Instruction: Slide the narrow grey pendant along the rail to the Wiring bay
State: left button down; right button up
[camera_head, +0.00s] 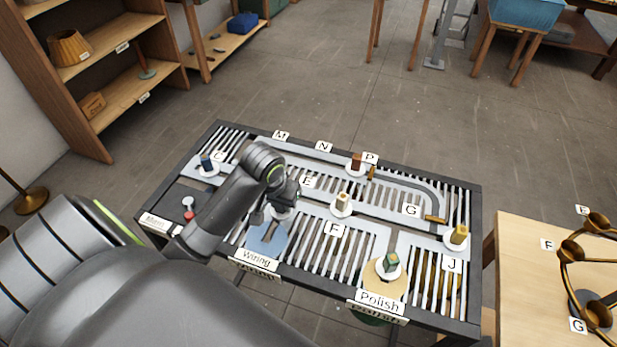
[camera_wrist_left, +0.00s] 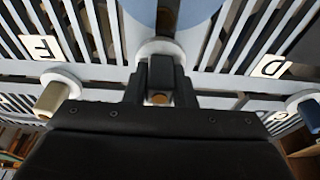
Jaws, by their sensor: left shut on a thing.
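My left gripper (camera_head: 284,199) is shut on a small upright piece on a white disc (camera_head: 281,213), which I take for the narrow grey pendant; the fingers hide most of it. In the left wrist view the closed fingers (camera_wrist_left: 160,85) stand over that disc (camera_wrist_left: 160,48), with a small orange-brown spot between them. The disc sits on the rail at the inner edge of the Wiring bay, whose blue pad (camera_head: 266,240) is just in front of it. The pad also shows in the wrist view (camera_wrist_left: 197,12). My right gripper is not in view.
A cream pendant (camera_head: 342,201) stands to the right, a blue one (camera_head: 206,161) to the left. A green one (camera_head: 390,261) is at the Polish bay, a brown one (camera_head: 356,162) at the back, a yellow one (camera_head: 459,234) far right. Slatted panels fill the gaps between the rails.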

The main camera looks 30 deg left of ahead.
pick_arm(q)
jog(key=shift+s+d+f, duration=0.1)
jog(key=shift+s+d, duration=0.2)
jog(key=shift+s, duration=1.05)
jog(key=shift+s+d+f, duration=0.1)
jog(key=shift+s+d, duration=0.25)
jog(key=shift+s, duration=1.05)
jog(key=shift+s+d+f, duration=0.1)
jog(key=shift+s+d, duration=0.2)
jog(key=shift+s, duration=1.05)
jog(key=c, duration=1.1)
grip_release()
jog(key=shift+s, duration=0.1)
